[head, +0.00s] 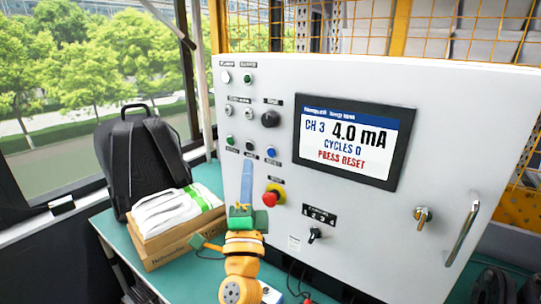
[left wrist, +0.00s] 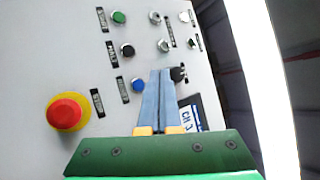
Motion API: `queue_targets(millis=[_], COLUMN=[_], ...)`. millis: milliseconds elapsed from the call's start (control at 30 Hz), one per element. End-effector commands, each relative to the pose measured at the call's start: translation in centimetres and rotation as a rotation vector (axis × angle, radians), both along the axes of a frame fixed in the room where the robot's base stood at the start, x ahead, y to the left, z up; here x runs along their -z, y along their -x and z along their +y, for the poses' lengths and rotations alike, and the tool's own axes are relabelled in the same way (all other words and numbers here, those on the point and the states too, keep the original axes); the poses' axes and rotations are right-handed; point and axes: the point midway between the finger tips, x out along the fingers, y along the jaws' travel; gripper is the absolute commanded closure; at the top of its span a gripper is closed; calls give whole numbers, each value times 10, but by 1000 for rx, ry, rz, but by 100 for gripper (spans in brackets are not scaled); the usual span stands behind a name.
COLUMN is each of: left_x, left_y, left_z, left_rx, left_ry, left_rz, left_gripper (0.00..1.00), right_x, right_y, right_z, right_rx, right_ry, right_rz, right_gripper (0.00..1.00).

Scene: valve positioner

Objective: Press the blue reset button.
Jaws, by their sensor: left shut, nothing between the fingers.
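The blue reset button (head: 271,152) is at the right end of a row of three buttons on the white panel. In the left wrist view the blue button (left wrist: 137,85) lies just left of my fingers, uncovered. My left gripper (head: 247,166) has its long pale-blue fingers together and empty, pointing up in the head view, a little left of and below the blue button. Its fingertips also show in the left wrist view (left wrist: 161,72). I cannot tell how far the tips are from the panel. My right gripper is not in view.
A red emergency stop (head: 272,196) on a yellow base sits below the blue button. Green (head: 230,139) and black (head: 250,146) buttons are to its left. The screen (head: 353,141) reads "CH 3 4.0 mA, CYCLES 0, PRESS RESET". A box (head: 172,250) and backpack (head: 136,160) stand left.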

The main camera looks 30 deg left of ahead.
Motion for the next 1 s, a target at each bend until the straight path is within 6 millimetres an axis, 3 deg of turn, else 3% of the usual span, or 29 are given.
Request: queue_targets(millis=[200, 400, 1000], left_x=[4, 2, 0], left_y=[-31, -48, -52], left_z=[-2, -4, -4], left_rx=[-1, -1, -1], left_ry=[0, 0, 1], left_rz=[-2, -1, 0], left_gripper=[100, 100, 100], right_x=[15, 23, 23], right_y=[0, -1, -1], right_z=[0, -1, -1], right_rx=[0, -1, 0], right_ry=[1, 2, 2], right_rz=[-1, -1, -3], right_gripper=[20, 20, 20])
